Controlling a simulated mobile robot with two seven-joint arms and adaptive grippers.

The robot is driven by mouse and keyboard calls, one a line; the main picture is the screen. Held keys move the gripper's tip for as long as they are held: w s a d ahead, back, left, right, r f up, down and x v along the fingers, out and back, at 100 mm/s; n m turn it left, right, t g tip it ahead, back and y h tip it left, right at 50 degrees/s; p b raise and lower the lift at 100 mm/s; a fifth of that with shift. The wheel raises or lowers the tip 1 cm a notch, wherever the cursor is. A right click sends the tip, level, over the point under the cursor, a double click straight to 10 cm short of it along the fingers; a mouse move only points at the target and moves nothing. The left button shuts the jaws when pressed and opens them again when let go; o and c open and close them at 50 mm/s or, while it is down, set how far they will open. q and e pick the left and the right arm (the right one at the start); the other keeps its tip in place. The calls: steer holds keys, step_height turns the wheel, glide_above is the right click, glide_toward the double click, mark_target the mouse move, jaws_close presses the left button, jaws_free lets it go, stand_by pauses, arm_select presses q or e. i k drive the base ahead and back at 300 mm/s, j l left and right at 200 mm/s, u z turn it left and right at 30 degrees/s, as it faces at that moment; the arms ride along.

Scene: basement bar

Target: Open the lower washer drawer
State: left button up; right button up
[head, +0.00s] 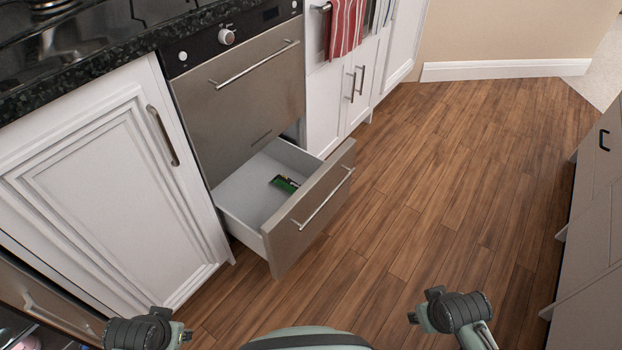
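The lower washer drawer (318,208) is pulled out well beyond the cabinet face, under the steel upper front (245,98). Its steel front has a long bar handle (323,199), and its grey inside shows. A small green item (285,183) lies in it; I cannot tell what it is. Parts of both my arms show at the bottom edge, left and right, apart from the drawer. I cannot make out either gripper's fingers in the head view, and nothing is seen touching the handle.
A white cabinet door (105,185) stands left of the drawer, and white cabinets (340,95) with a red striped towel (345,28) stand beyond it. The wooden floor (430,190) right of the drawer is clear. Grey cabinets (595,215) line the right edge.

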mark_target(250, 206)
steer(key=i+l+u, duration=0.5)
steer(key=l+u, duration=0.3)
steer(key=l, duration=0.15)
steer(key=i+l+u, duration=0.15)
steer(key=l+u, duration=0.2)
steer(key=l, duration=0.25)
steer(key=l+u, duration=0.4)
steer(key=l, duration=0.2)
steer(key=l+u, duration=0.4)
steer(key=l, duration=0.3)
